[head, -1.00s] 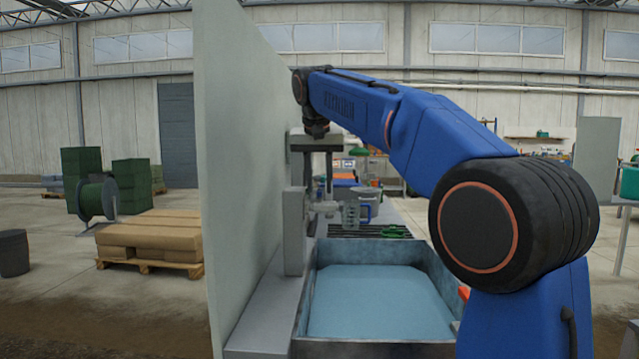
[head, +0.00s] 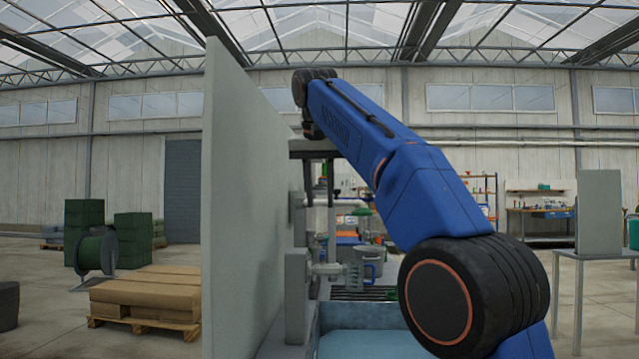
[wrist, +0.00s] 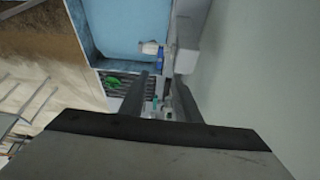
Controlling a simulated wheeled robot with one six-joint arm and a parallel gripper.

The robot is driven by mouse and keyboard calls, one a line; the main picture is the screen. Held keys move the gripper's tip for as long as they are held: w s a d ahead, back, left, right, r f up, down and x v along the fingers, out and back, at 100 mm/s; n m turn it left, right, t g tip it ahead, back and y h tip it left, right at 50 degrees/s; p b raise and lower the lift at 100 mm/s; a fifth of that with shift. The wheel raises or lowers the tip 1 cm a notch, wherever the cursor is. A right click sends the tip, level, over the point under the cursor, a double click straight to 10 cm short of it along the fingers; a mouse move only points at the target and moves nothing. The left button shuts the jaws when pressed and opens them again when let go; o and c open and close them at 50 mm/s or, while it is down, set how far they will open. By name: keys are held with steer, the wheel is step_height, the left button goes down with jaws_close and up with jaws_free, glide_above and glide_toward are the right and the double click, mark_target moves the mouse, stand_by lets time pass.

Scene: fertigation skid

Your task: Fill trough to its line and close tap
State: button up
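My gripper (head: 319,205) points down beside the pale panel, its two dark fingers apart and nothing between them. Below it, clear of the fingertips, a grey tap (head: 330,268) sticks out to the right from a grey mount.
The tall panel (head: 235,200) stands close on the left of my gripper. A pallet of sacks (head: 150,295) is at the left, a table (head: 595,253) at the right.

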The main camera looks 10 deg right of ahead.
steer(key=shift+v, duration=1.7)
stand_by(0.7)
